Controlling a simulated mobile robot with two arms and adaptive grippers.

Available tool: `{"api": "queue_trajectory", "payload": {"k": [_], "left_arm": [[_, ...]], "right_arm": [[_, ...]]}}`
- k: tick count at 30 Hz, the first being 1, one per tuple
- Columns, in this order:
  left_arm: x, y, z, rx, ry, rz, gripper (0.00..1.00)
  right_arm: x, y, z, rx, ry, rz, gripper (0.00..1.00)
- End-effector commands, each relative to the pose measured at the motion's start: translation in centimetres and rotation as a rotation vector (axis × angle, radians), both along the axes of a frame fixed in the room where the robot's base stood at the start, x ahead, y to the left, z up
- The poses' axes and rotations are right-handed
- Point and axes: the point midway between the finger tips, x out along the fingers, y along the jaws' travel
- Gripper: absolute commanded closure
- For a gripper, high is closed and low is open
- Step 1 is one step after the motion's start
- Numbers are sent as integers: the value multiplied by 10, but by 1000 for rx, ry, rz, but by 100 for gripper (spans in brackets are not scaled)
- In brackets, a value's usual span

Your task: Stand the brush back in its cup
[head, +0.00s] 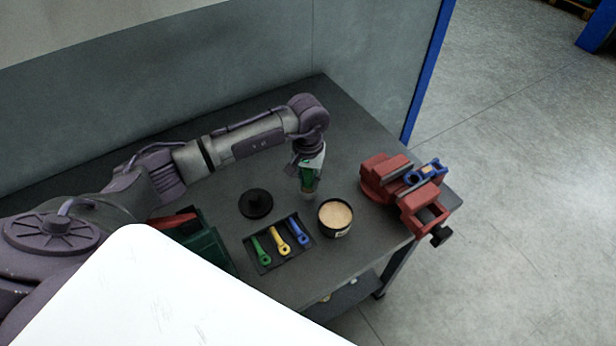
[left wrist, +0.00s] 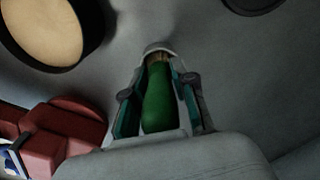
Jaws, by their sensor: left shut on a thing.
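My left gripper (head: 310,176) points down over the dark table, shut on the green handle of the brush (left wrist: 160,100). In the left wrist view the handle lies between both fingers (left wrist: 158,112). Beyond the fingertips a brownish end shows inside a small pale rounded rim (left wrist: 160,49). In the head view a small greyish piece (head: 308,196) shows just under the fingers. I cannot tell whether this is the brush's own end or the cup around it. No other cup is clearly seen. My right gripper is not in view.
An open black tin with tan contents (head: 335,216) is close right of the gripper. A black lid (head: 256,204) lies left. A dark mat (head: 278,246) holds green, yellow and blue tools. A red vise (head: 395,190) stands right; a green box (head: 207,237) stands left.

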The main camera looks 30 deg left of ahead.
Motion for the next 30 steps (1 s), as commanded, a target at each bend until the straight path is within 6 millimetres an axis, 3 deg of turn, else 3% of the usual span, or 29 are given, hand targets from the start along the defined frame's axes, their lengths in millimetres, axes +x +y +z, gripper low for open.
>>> {"api": "queue_trajectory", "payload": {"k": [2,3,8,20,30], "left_arm": [[0,0,-3,0,0,0,100],[0,0,-3,0,0,0,72],[0,0,-2,0,1,0,49],[1,0,4,0,-2,0,49],[2,1,71,1,-6,-1,49]], "right_arm": [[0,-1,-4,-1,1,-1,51],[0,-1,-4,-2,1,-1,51],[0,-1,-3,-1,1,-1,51],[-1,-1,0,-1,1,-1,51],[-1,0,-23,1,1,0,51]]}}
